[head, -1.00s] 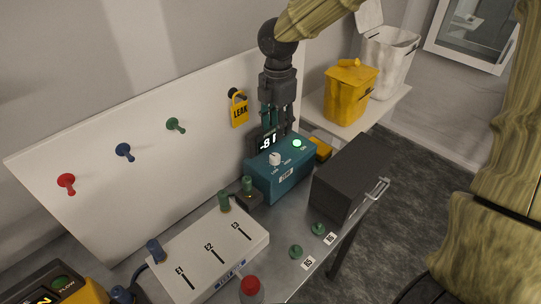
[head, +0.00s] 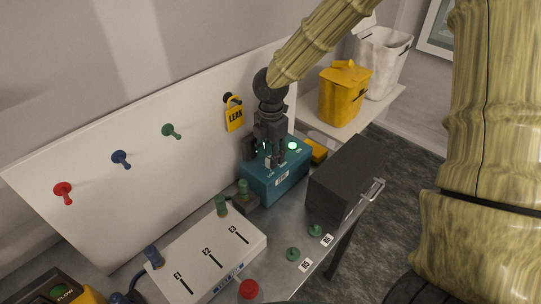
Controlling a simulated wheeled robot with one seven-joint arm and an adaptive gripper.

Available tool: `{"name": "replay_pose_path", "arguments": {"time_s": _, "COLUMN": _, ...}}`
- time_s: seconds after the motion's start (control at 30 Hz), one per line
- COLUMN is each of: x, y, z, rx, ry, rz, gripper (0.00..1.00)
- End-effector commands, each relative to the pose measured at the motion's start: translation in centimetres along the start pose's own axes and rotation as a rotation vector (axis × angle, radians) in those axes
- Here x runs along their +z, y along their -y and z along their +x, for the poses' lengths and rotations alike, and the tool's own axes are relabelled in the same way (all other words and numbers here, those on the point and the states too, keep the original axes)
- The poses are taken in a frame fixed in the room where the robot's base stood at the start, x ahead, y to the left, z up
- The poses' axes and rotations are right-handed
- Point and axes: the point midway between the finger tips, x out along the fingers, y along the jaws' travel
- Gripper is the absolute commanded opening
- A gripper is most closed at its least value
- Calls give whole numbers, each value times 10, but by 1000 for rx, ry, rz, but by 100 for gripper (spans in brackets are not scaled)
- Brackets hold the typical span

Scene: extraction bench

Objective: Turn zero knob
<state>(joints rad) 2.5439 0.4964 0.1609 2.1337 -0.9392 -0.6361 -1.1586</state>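The teal box (head: 283,184) stands on the bench, with a lit green button (head: 292,146) on its top. The white knob on its sloped top is mostly or wholly covered by my gripper; a small white patch shows at the fingers, and I cannot tell if it is knob or label. My gripper (head: 272,160) points down at the knob's place, its dark fingers close to the box top. I cannot tell whether the fingers touch the knob or how far apart they are. The lit display behind is mostly hidden.
A dark grey box (head: 345,178) stands right of the teal box. A white panel (head: 225,252) with slots lies in front left, and green pegs (head: 221,206) stand near it. A white board (head: 100,215) with coloured pegs and a yellow LEAK tag (head: 235,118) rises behind.

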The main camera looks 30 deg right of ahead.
Motion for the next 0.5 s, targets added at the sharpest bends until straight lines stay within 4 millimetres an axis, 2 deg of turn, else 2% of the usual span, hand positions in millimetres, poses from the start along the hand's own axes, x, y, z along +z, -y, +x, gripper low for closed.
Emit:
{"name": "replay_pose_path", "arguments": {"time_s": 0.2, "x": 0, "y": 0, "z": 14, "rx": -1, "ry": 0, "rz": -1, "gripper": 39}}
{"name": "replay_pose_path", "arguments": {"time_s": 0.5, "x": 0, "y": 0, "z": 18, "rx": 0, "ry": 0, "rz": -1, "gripper": 39}}
